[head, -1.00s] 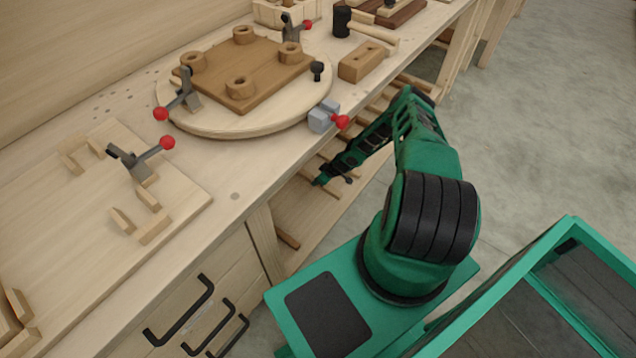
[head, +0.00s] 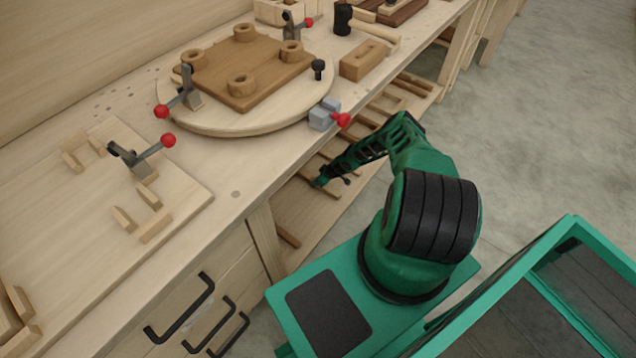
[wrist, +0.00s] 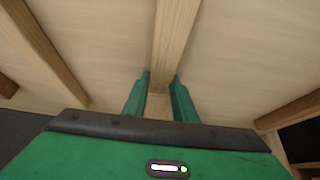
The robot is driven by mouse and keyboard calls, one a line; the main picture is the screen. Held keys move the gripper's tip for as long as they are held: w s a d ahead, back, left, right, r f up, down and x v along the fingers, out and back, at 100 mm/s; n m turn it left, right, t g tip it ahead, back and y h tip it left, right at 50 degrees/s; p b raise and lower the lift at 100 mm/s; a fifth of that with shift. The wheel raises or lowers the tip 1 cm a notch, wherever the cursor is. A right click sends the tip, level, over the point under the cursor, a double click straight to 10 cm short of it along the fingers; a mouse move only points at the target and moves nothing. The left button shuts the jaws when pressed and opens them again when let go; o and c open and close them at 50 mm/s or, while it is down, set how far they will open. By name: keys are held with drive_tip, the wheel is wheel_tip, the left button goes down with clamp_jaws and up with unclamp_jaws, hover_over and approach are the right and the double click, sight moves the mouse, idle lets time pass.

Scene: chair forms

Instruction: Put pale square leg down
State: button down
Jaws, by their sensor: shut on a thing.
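My gripper (wrist: 158,100) is shut on a pale square leg (wrist: 174,40) in the wrist view. The leg runs from between the fingers away to the top edge, over a pale board surface. Whether it touches that surface cannot be told. In the head view my gripper (head: 321,182) is low beside the bench, at the slatted lower shelf (head: 296,200). The held leg cannot be clearly told from the other shelf pieces there.
In the wrist view other wooden bars lie left (wrist: 45,50) and right (wrist: 292,110) of the held leg. The bench top (head: 235,195) overhangs the shelf. On it are a round board (head: 215,127) with a brown seat (head: 260,75), and red-tipped clamps (head: 168,140).

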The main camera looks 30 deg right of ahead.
drive_tip(key=c, duration=1.5)
unclamp_jaws()
drive_tip(key=shift+o, duration=0.2)
drive_tip(key=shift+r, duration=0.1)
drive_tip(key=shift+s+r, duration=0.1)
drive_tip(key=shift+r, duration=0.1)
drive_tip(key=v, duration=1.1)
drive_tip(key=shift+r, duration=0.15)
drive_tip(key=shift+s, duration=0.15)
